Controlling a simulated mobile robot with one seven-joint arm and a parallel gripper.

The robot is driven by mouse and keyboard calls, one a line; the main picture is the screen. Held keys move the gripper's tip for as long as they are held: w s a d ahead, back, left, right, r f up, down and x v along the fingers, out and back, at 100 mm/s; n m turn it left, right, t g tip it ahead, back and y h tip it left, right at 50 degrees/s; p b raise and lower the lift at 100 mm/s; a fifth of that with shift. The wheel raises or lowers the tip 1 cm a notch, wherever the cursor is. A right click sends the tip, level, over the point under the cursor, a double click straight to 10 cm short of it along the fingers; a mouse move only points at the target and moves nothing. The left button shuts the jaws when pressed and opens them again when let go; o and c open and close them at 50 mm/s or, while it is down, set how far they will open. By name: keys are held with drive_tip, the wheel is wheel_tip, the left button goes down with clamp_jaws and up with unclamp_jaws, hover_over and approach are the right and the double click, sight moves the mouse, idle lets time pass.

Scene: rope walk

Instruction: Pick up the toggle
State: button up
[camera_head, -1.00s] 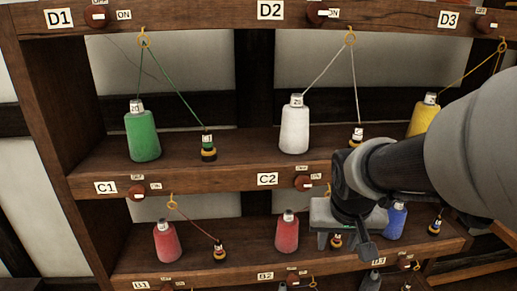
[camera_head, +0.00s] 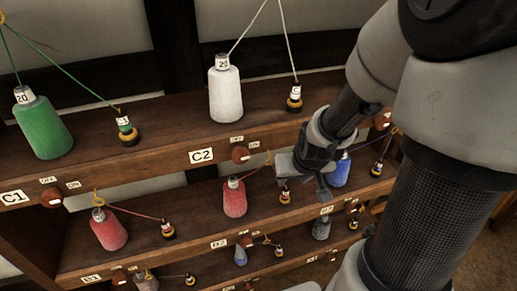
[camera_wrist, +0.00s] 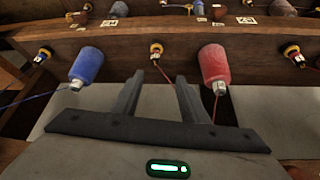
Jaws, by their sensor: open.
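Several small black-and-yellow toggles with white labels stand on the shelves; I cannot tell which one is meant. In the wrist view this toggle (camera_wrist: 155,48) lies beyond and between the two fingertips of my gripper (camera_wrist: 160,78). The fingers are apart with nothing between them. In the head view, my gripper is just right of the toggle and apart from it.
The white spool (camera_head: 226,90) and its toggle (camera_head: 294,98) stand on the shelf above. A red switch knob (camera_head: 240,154) sits on the shelf front. A cord (camera_wrist: 215,106) hangs from the red spool near the right finger. Lower shelves hold more spools and toggles.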

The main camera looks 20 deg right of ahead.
drive_tip(key=b, duration=1.1)
hover_over(287, 190)
drive_tip(key=s+a, duration=0.1)
drive_tip(key=s, duration=0.2)
drive_tip(key=f, duration=1)
drive_tip(key=shift+w+a, duration=0.2)
drive_tip(key=shift+d+b+x, duration=0.2)
drive_tip(key=shift+b+x, duration=0.4)
drive_tip(key=shift+x, duration=0.9)
drive_tip(key=shift+d+b+x, duration=0.15)
drive_tip(key=shift+b+x, duration=0.45)
drive_tip(key=shift+x, duration=0.9)
drive_tip(key=shift+s, duration=0.15)
clamp_jaws()
